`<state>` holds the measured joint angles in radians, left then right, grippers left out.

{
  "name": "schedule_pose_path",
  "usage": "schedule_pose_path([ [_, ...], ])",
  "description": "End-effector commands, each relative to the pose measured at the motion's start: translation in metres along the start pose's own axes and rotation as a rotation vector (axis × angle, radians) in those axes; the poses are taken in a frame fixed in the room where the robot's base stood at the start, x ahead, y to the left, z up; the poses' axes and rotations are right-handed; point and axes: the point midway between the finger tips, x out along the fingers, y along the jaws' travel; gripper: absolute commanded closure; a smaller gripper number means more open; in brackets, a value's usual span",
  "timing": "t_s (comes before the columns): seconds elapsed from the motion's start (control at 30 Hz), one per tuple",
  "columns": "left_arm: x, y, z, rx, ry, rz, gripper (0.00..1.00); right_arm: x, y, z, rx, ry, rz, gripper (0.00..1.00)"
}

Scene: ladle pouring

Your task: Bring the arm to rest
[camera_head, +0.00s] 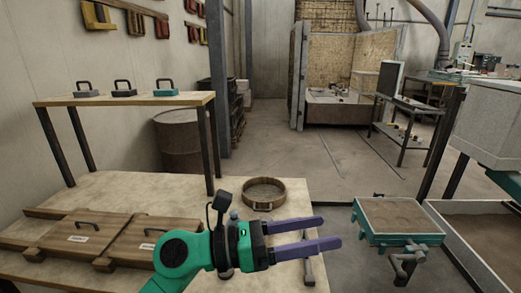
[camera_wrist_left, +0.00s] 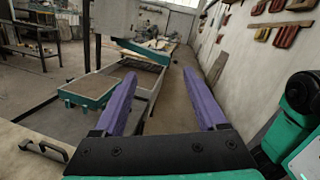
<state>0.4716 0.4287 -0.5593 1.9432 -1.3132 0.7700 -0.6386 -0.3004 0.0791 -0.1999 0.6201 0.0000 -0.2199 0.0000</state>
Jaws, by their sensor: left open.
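My left gripper (camera_head: 331,232) reaches in from the left with its two purple fingers apart and nothing between them. It hangs over the right edge of the workbench (camera_head: 340,190), pointing right. In the left wrist view the gripper (camera_wrist_left: 158,73) is also open and empty, with a clear gap between the fingers. The green arm behind it covers part of the bench. My right gripper is not in view.
A round sieve (camera_head: 263,204) lies just behind the gripper. Wooden pattern boards (camera_head: 80,235) lie at left. A teal-framed sand mould (camera_head: 400,217) stands to the right, beside a sand bin (camera_head: 490,240). A raised shelf (camera_head: 130,98) holds handled blocks.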

Motion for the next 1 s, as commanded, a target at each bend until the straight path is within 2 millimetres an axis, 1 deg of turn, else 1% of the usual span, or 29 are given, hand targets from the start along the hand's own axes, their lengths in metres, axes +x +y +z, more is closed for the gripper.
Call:
schedule_pose_path([
  [0.03, -0.014, 0.007, 0.034, -0.175, -0.222, 0.038, 0.26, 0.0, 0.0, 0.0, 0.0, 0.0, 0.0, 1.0],
  [0.07, -0.029, 0.018, 0.054, -0.294, -0.362, 0.069, 0.26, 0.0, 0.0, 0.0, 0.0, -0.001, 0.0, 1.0],
  [0.1, -0.054, 0.038, 0.074, -0.458, -0.543, 0.117, 0.26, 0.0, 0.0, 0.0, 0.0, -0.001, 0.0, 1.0],
  [0.13, -0.076, 0.055, 0.083, -0.58, -0.671, 0.156, 0.26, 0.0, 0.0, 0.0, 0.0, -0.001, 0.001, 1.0],
  [0.17, -0.099, 0.073, 0.087, -0.698, -0.79, 0.197, 0.26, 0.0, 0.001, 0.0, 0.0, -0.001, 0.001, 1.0],
  [0.2, -0.13, 0.096, 0.083, -0.852, -0.935, 0.252, 0.26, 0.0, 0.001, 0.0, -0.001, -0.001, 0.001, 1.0],
  [0.23, -0.152, 0.112, 0.075, -0.961, -1.034, 0.297, 0.26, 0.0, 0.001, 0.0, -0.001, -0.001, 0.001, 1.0],
  [0.27, -0.174, 0.127, 0.064, -1.066, -1.129, 0.342, 0.26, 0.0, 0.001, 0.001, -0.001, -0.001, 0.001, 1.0],
  [0.3, -0.201, 0.144, 0.043, -1.204, -1.247, 0.407, 0.26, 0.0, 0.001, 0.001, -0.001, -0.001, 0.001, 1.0],
  [0.37, -0.238, 0.163, 0.003, -1.401, -1.41, 0.509, 0.26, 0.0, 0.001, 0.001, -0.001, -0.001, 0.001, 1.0],
  [0.4, -0.26, 0.17, -0.027, -1.526, -1.508, 0.582, 0.26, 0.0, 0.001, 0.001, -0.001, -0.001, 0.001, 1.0],
  [0.43, -0.275, 0.173, -0.051, -1.615, -1.578, 0.639, 0.26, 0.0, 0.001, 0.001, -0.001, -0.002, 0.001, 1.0],
  [0.47, -0.287, 0.173, -0.074, -1.696, -1.639, 0.695, 0.26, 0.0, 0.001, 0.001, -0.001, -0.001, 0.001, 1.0],
  [0.5, -0.3, 0.171, -0.103, -1.795, -1.713, 0.768, 0.26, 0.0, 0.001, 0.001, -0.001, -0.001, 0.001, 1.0],
  [0.57, -0.316, 0.163, -0.143, -1.922, -1.804, 0.875, 0.26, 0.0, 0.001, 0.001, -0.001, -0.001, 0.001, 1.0],
  [0.6, -0.324, 0.155, -0.167, -1.995, -1.855, 0.944, 0.26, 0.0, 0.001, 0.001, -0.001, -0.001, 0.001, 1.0],
  [0.67, -0.332, 0.142, -0.198, -2.092, -1.919, 1.043, 0.26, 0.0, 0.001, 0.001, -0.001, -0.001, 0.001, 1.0],
  [0.7, -0.337, 0.132, -0.217, -2.147, -1.954, 1.109, 0.26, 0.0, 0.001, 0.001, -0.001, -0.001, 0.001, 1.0],
  [0.73, -0.339, 0.124, -0.229, 2.151, 1.946, -1.137, 0.26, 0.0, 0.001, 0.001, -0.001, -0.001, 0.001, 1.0],
  [0.8, -0.344, 0.104, -0.257, 2.056, 1.836, -1.149, 0.26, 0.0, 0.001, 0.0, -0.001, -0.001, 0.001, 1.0],
  [0.87, -0.347, 0.086, -0.277, 1.978, 1.748, -1.159, 0.26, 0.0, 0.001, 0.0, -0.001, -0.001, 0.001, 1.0],
  [0.9, -0.349, 0.074, -0.289, 1.93, 1.693, -1.166, 0.26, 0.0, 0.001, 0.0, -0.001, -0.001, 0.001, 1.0],
  [1.0, -0.351, 0.044, -0.317, 1.813, 1.565, -1.182, 0.26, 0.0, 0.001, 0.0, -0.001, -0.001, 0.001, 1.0],
])
